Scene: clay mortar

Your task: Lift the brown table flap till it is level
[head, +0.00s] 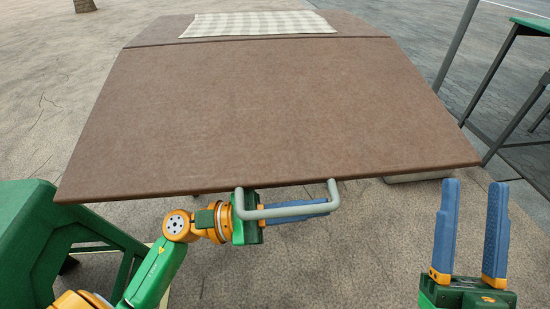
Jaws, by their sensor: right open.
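The brown table flap (270,115) spreads across the middle of the head view. It is raised and looks close to in line with the fixed tabletop (155,32) beyond the seam; I cannot tell if it is exactly level. A pale grey-green U-shaped handle (290,211) sticks out from its near edge. My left gripper (326,206) is at the handle, under the near edge, its blue fingers pointing right. The handle and flap partly hide them, so its grip is unclear. My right gripper (474,186) is open and empty, right of the handle, fingers pointing up.
A checked cloth (258,23) lies on the fixed tabletop at the far end. A green box-like object (30,235) stands at the lower left. A green-topped table with dark legs (530,25) is at the upper right. Paved ground is free between handle and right gripper.

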